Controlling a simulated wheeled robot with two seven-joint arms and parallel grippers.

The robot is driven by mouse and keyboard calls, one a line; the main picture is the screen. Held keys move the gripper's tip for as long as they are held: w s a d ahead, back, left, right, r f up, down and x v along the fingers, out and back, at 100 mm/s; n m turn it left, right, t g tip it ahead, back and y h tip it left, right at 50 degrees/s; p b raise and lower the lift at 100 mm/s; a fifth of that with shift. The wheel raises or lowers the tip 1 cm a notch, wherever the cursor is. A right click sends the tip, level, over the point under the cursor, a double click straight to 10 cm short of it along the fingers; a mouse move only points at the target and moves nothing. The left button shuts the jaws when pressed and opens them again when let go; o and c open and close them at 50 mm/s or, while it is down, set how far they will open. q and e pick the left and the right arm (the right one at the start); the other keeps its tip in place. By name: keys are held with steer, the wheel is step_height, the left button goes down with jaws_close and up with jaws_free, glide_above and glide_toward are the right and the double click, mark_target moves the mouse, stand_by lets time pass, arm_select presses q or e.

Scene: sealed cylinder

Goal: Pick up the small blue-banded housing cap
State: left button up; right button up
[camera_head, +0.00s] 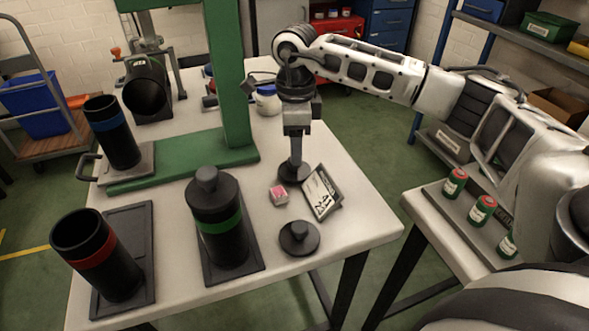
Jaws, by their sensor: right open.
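My right gripper (296,150) points straight down over a dark round cap (293,174) on the white table. Its jaws are open, with the fingertips at or just above the cap's knob; I cannot tell whether they touch it. The fingers hide most of the knob. A second, larger-looking dark cap (299,240) with a knob lies near the table's front edge. No blue band shows on either cap. The open black housing with a blue band (109,123) stands at the left. My left gripper is not in view.
A green-banded capped housing (222,225) and an open red-banded housing (97,258) stand in front. A green press frame (229,80) rises behind.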

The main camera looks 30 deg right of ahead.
mark_target(294, 168)
steer(key=shift+a+f, duration=0.1)
steer(key=shift+f, duration=1.85)
steer(key=c, duration=1.1)
steer(key=shift+r, duration=0.2)
